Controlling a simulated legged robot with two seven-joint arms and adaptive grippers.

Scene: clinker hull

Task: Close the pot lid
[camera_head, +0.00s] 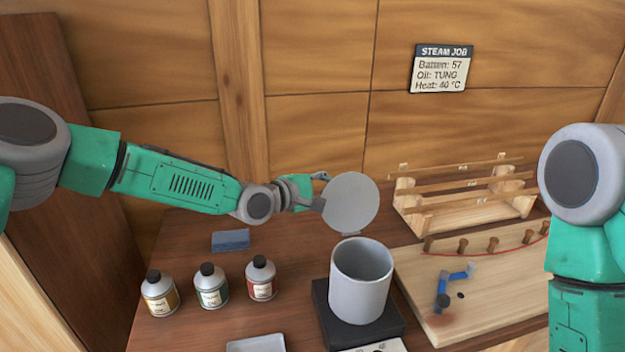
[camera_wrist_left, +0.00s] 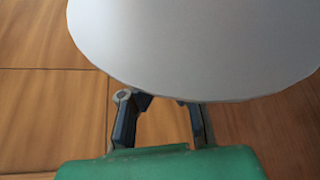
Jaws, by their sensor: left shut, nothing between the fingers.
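The grey pot (camera_head: 360,295) stands upright on a dark square base (camera_head: 322,300), and its top is open. Its round grey lid (camera_head: 351,203) stands raised at the pot's back rim, near a small hinge. The lid (camera_wrist_left: 200,45) fills the top of the left wrist view. My left gripper (camera_head: 319,190) is at the lid's left edge, shut with nothing held. In the left wrist view its fingertips (camera_wrist_left: 160,100) are partly hidden by the lid; I cannot tell whether they touch it. My right gripper is out of view.
Several things surround the pot: three small bottles (camera_head: 211,287) and a blue block (camera_head: 231,240) to the left, a pale tray (camera_head: 256,344) in front, a wooden rack (camera_head: 465,208) behind right, and a board (camera_head: 495,290) with pegs and a blue tool (camera_head: 443,287) to the right.

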